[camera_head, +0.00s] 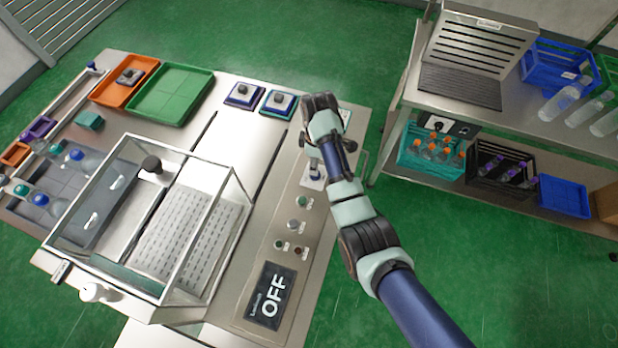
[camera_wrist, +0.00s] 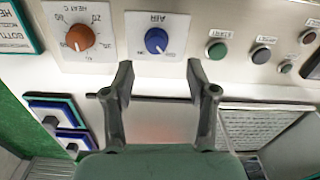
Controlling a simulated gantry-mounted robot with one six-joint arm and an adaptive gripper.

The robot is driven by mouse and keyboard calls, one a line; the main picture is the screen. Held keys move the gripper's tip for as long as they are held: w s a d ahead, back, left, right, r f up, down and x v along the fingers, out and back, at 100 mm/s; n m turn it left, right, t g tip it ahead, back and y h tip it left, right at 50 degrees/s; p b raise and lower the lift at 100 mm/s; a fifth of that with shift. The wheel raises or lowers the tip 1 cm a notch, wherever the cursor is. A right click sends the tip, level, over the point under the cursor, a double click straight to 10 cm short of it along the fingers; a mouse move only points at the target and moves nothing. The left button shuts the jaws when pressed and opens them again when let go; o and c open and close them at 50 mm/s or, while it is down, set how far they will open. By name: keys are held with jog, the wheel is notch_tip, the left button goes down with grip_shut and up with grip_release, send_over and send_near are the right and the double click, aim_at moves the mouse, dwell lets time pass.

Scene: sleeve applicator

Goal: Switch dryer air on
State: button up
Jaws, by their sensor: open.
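The air control is a blue round knob (camera_wrist: 157,40) on a white plate marked AIR in the wrist view. In the head view the blue knob (camera_head: 314,172) is partly hidden by my arm. My gripper (camera_wrist: 160,80) is open and empty, its two fingers spread below the knob in the wrist view and apart from it. In the head view my gripper is mostly hidden behind my wrist, above the panel. A dark display (camera_head: 270,296) at the panel's front reads OFF.
An orange HEAT C knob (camera_wrist: 80,37) is left of the air knob in the wrist view. A green START button (camera_wrist: 216,50) and a dark button (camera_wrist: 261,55) are to its right. A clear-walled enclosure (camera_head: 215,245) stands left of the panel in the head view.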

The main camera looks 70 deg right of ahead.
jog(key=f, duration=0.2)
jog(key=f+b, duration=0.1)
jog(key=f, duration=0.2)
jog(key=f+b, duration=0.1)
jog(key=f, duration=0.1)
jog(key=shift+d+f, duration=0.25)
jog(key=shift+f, duration=0.1)
grip_shut()
